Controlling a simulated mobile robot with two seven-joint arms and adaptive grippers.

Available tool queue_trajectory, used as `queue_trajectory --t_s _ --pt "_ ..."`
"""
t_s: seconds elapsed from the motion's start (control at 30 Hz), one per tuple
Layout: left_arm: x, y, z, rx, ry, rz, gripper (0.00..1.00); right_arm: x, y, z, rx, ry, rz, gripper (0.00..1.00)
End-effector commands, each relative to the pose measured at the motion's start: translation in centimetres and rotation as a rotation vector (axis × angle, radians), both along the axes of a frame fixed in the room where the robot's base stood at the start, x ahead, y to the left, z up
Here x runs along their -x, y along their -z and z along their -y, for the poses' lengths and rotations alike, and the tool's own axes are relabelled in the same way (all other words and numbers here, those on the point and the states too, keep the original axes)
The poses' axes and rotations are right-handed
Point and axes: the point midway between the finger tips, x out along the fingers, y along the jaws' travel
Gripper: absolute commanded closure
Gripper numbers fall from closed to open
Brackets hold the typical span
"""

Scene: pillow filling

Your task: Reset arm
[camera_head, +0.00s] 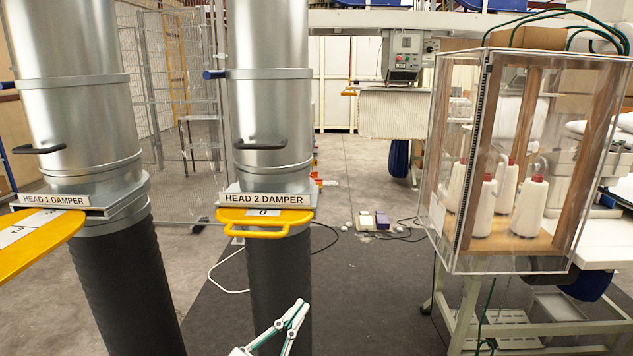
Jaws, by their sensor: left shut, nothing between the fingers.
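My left gripper (296,312) shows at the bottom of the head view, a little left of the middle. Its white and green fingers point up and to the right. It is shut and empty, in front of the lower part of the black hose under the head 2 damper. My right gripper is not in the view.
Two metal ducts stand at left, labelled head 1 damper (55,200) and head 2 damper (265,199). Yellow slide plates stick out, one with a handle (262,233). A clear case (452,190) with several white cones stands at right.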

Motion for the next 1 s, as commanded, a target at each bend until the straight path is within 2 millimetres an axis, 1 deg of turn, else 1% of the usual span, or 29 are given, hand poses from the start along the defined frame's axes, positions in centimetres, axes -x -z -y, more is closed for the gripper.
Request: queue_trajectory --t_s 0.03,0.07,0.1,0.17,0.2,0.27,0.3,0.37,0.4,0.47,0.5,0.6,0.7,0.73,0.83,0.9,1.0 --pt "0.3 3.4 -1.5 -0.002 -0.048 -0.087 1.00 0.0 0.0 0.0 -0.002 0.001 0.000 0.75" --pt "0.4 5.3 -2.4 -0.006 -0.075 -0.135 1.00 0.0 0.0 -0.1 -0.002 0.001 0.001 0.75" --pt "0.8 7.7 -3.6 -0.013 -0.111 -0.198 1.00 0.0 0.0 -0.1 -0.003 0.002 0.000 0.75" --pt "1.6 11.5 -5.4 -0.025 -0.159 -0.292 1.00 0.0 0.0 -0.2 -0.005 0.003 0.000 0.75" --pt "2.4 13.9 -6.5 -0.035 -0.189 -0.353 1.00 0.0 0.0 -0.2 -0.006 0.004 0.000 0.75" --pt "3.8 17.4 -8.2 -0.052 -0.231 -0.443 1.00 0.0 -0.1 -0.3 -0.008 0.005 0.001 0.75" --pt "4.9 19.7 -9.3 -0.064 -0.257 -0.503 1.00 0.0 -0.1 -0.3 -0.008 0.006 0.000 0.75" --pt "6.9 23.0 -10.9 -0.082 -0.294 -0.592 1.00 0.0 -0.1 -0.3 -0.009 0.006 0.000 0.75" --pt "8.3 25.2 -11.9 -0.096 -0.316 -0.650 1.00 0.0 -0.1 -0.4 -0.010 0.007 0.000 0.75" --pt "10.6 28.2 -13.4 -0.116 -0.346 -0.734 1.00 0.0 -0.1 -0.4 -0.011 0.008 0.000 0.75" --pt "12.2 29.9 -14.3 -0.131 -0.364 -0.786 1.00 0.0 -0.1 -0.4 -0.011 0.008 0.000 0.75" --pt "16.0 33.5 -16.2 -0.161 -0.399 -0.899 1.00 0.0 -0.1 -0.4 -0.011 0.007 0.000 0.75" --pt "18.9 35.9 -17.5 -0.184 -0.421 -0.979 1.00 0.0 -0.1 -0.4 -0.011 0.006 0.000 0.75" --pt "19.5 36.4 -17.8 -0.189 -0.425 -0.997 1.00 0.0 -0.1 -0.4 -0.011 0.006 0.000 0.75" --pt "21.0 37.4 -18.4 -0.199 -0.434 -1.034 1.00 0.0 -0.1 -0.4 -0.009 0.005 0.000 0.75" --pt "21.3 37.7 -18.6 -0.204 -0.437 -1.045 1.00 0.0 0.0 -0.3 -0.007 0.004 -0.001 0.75" --pt "21.4 37.7 -18.6 -0.206 -0.437 -1.047 1.00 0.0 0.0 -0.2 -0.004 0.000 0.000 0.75"
